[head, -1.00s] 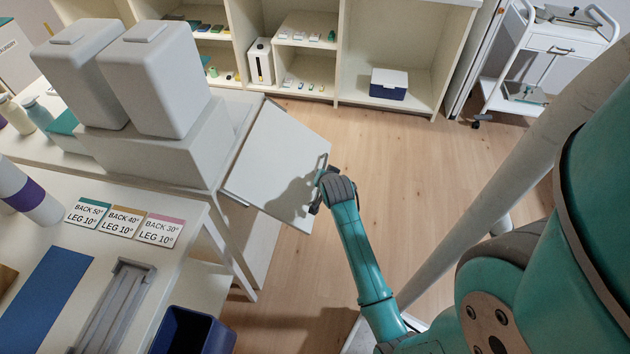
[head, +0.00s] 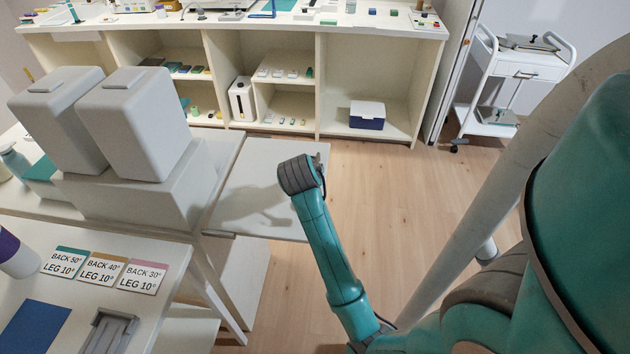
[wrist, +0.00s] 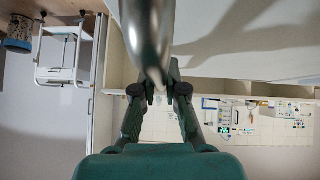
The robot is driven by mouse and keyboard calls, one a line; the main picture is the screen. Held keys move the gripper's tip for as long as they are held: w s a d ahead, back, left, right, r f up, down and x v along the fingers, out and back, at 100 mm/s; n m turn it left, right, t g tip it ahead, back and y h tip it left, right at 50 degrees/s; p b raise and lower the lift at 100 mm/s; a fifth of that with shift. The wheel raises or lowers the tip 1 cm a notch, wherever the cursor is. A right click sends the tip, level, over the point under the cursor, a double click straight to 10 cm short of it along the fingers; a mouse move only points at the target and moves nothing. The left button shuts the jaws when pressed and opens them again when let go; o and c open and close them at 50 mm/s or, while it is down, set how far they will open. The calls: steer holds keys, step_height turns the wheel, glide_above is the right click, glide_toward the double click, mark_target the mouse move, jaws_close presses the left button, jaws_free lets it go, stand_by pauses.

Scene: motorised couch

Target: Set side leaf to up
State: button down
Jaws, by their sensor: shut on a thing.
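The side leaf (head: 262,176) is a pale flat panel on the right side of the white unit in the head view, and it looks close to level. It fills the upper right of the wrist view (wrist: 270,45). My gripper (head: 316,168) is at the leaf's outer right edge, mostly hidden behind my wrist. In the wrist view my gripper (wrist: 160,88) has its fingers closed on a shiny metal handle (wrist: 148,35), which runs up past the top of the picture.
Two grey box-shaped cushions (head: 135,120) stand on the unit left of the leaf. A white table with BACK/LEG cards (head: 103,270) is at the lower left. Open shelves (head: 375,85) and a white trolley (head: 520,70) stand behind. The wooden floor (head: 400,200) right of the leaf is clear.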

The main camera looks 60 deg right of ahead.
steer(key=shift+w+r, duration=0.1)
steer(key=shift+r, duration=0.2)
steer(key=c, duration=1.5)
jaws_free()
steer(key=shift+f, duration=0.1)
steer(key=shift+a+r, duration=0.2)
steer(key=v, duration=1.1)
steer(key=shift+a+r, duration=0.15)
steer(key=shift+a, duration=0.05)
